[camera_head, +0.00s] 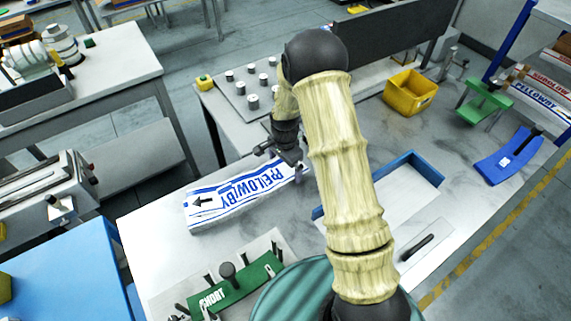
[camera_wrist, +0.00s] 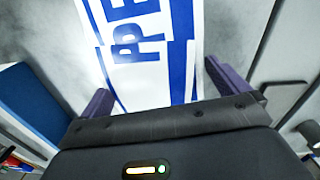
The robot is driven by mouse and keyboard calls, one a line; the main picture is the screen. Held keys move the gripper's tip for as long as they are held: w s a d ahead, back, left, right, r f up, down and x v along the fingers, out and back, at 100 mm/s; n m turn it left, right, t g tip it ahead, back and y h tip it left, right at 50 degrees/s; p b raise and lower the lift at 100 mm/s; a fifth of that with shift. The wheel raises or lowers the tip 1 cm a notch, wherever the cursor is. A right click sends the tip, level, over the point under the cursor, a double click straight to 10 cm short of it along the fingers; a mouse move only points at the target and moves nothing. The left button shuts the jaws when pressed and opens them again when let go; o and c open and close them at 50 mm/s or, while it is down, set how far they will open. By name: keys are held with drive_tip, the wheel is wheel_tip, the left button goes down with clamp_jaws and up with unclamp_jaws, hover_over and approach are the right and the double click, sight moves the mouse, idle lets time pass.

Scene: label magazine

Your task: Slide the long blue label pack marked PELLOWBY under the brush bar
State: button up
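The long PELLOWBY label pack (camera_head: 232,195), white with blue lettering and stripes, lies flat on the grey bench in the head view. A black arrow marks its left end. My gripper (camera_head: 288,160) is at its far right end. In the wrist view the pack (camera_wrist: 150,60) runs between the two purple fingers of my gripper (camera_wrist: 160,88). The fingers are wide apart, one beside each long edge, with small gaps apparent; contact is not clear. My arm hides part of the bench beyond that end. I cannot identify the brush bar with certainty.
A blue-edged tray (camera_head: 424,167) lies right of my arm. A green fixture with a black knob (camera_head: 240,286) stands at the near edge. A yellow bin (camera_head: 410,92), a blue part (camera_head: 508,157) and a plate of pegs (camera_head: 245,92) stand farther back. Another PELLOWBY pack (camera_head: 540,103) is shelved at right.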

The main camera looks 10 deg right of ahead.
wheel_tip(320, 180, up, 17)
drive_tip(key=b, duration=0.2)
drive_tip(key=shift+r+b, duration=0.2)
drive_tip(key=shift+b, duration=0.2)
idle(0.8)
